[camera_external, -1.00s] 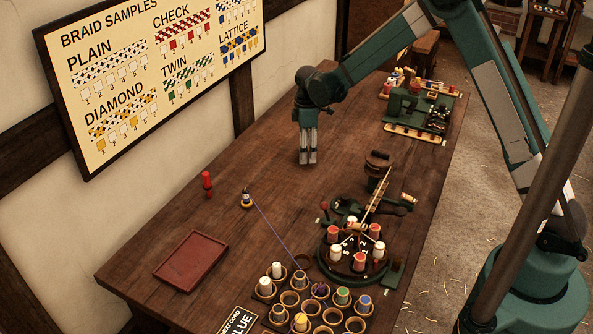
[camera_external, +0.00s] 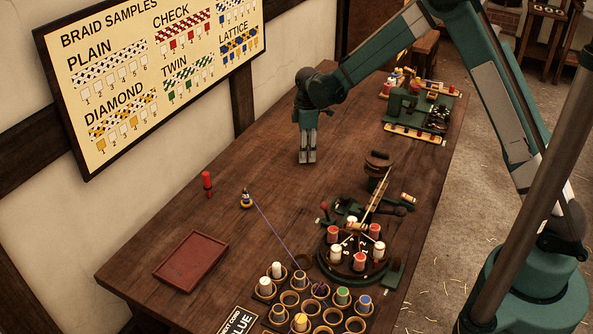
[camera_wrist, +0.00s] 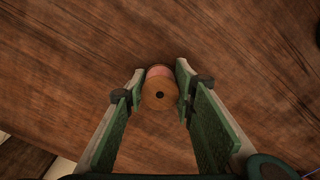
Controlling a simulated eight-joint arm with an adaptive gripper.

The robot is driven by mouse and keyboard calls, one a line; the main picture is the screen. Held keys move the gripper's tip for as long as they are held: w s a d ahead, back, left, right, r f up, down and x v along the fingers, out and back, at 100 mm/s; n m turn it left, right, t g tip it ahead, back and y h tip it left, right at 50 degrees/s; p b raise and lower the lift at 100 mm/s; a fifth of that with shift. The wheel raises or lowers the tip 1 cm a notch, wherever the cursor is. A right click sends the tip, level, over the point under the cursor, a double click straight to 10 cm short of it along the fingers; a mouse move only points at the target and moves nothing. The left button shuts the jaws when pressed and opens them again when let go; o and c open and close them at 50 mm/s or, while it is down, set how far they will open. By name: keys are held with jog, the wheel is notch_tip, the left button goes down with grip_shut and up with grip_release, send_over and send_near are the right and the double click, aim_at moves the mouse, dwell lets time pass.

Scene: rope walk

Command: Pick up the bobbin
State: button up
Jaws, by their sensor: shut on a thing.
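In the wrist view, a bobbin (camera_wrist: 160,92) with a wooden end flange, a dark centre hole and a band of pinkish-red thread sits between the fingertips. My gripper (camera_wrist: 158,88) is shut on it, one finger at each side. In the external view my gripper (camera_external: 307,160) points straight down at the middle of the table, its fingertips at or close to the wood. The bobbin cannot be made out there; the fingers hide it. I cannot tell whether it touches the table.
On the table (camera_external: 240,130) are a red peg-like piece (camera_external: 208,182), a small spool (camera_external: 246,199) with blue cord, and an empty red tray (camera_external: 190,261).

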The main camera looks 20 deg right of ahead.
jog(key=shift+r+p, duration=0.5)
jog(key=shift+r, duration=4.55)
